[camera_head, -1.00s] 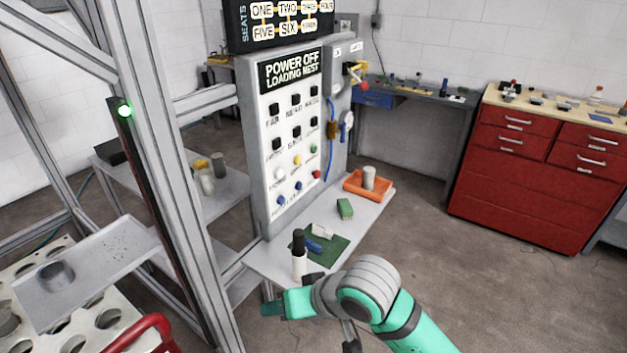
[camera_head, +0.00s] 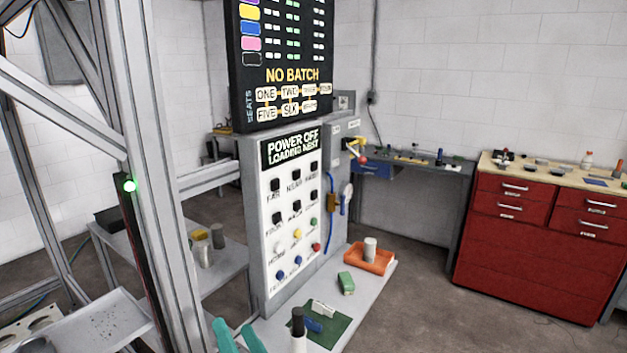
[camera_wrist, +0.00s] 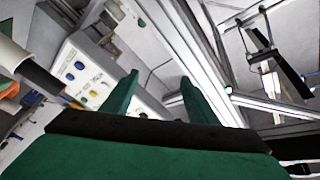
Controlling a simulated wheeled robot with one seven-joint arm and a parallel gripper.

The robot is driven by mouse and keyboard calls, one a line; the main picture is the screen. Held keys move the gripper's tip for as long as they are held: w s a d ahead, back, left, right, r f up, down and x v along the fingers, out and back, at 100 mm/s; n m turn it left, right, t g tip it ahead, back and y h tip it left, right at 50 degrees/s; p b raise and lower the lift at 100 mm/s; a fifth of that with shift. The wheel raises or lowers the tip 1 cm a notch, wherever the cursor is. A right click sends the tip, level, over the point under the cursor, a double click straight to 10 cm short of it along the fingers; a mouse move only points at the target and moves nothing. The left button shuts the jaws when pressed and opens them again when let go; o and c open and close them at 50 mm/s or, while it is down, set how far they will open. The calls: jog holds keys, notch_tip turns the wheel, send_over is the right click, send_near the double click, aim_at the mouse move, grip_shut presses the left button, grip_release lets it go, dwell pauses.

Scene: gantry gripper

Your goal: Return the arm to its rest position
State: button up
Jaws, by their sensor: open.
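My gripper (camera_wrist: 158,88) shows in the wrist view with its two green fingers apart and nothing between them. The tilted control panel (camera_wrist: 85,75) with its buttons lies beyond the fingers there. In the head view the teal fingertips of my gripper (camera_head: 236,328) just reach into the bottom edge, in front of the panel's shelf. The rest of my arm is out of the head view.
The control panel (camera_head: 293,215) stands under a black board (camera_head: 280,60) reading "NO BATCH". Its shelf (camera_head: 370,290) carries a green mat, a black-capped white cylinder (camera_head: 298,325), a green block (camera_head: 346,283) and an orange tray (camera_head: 384,263). Frame posts (camera_head: 150,150) rise at left; floor is clear at right.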

jog(key=s+d+f+m+t+h, duration=0.1)
jog(key=s+d+f+m+h, duration=0.3)
jog(key=s+f, duration=0.45)
jog(key=s+d+f+m+h, duration=0.1)
jog(key=s+d+f+h, duration=0.4)
jog(key=f, duration=0.7)
jog(key=s+d+f+n, duration=0.1)
jog(key=s+d+n, duration=0.1)
jog(key=s, duration=0.5)
jog(key=s+d+f+n+g+h, duration=0.1)
jog(key=s+f+n, duration=0.1)
jog(key=s, duration=0.5)
jog(key=s+d+f+n+h, duration=0.1)
jog(key=s+d+f+n, duration=0.1)
jog(key=s, duration=0.6)
jog(key=shift+d+n+g, duration=0.3)
jog(key=shift+n+g, duration=0.1)
jog(key=shift+n, duration=0.4)
